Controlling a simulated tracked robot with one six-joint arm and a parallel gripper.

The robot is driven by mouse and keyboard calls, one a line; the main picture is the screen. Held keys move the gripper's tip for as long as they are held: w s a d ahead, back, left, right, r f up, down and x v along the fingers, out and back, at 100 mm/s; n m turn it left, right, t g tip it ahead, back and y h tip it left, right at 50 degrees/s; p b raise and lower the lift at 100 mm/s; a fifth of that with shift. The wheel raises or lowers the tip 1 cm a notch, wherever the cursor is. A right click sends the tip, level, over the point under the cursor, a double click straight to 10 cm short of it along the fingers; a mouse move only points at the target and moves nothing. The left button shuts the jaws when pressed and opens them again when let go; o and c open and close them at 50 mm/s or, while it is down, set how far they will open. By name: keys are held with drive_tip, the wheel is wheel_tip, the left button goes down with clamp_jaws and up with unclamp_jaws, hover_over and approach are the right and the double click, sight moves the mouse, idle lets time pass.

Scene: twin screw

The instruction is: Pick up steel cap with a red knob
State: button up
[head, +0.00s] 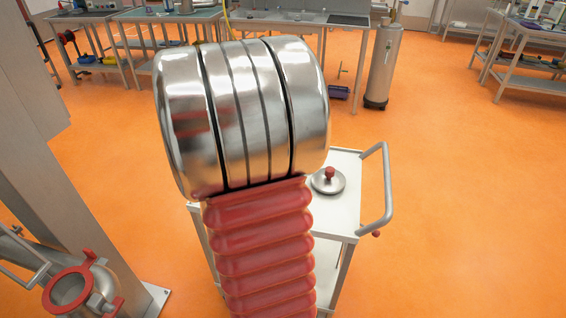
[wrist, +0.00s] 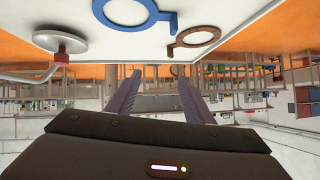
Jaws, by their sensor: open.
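The steel cap (head: 327,184) is a shallow round disc with a red knob (head: 329,172) on top. It lies knob up on the white cart's top, just right of my arm in the head view. In the wrist view, which appears upside down, the cap (wrist: 60,41) is at the upper left with its knob hanging downward. My gripper (wrist: 159,76) is open, with two dark fingers apart and nothing between them. The fingers are well to the right of the cap in the wrist view, not touching it. My arm hides the gripper in the head view.
The white cart (head: 342,215) has a raised tubular handle (head: 388,190) on its right. A blue ring with a tab (wrist: 135,12) and a brown ring (wrist: 196,37) lie on its top. A steel pipe with a red-rimmed opening (head: 70,288) stands lower left. Orange floor at right is open.

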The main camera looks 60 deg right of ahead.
drive_tip(key=s+d+f+m+g+h, duration=0.25)
drive_tip(key=s+d, duration=0.25)
drive_tip(key=s, duration=0.3)
drive_tip(key=m+g, duration=0.2)
drive_tip(key=g, duration=0.2)
approach(328, 175)
drive_tip(key=shift+v, duration=0.9)
drive_tip(key=shift+w+d, duration=0.1)
drive_tip(key=shift+x, duration=4.25)
drive_tip(key=shift+x, duration=2.6)
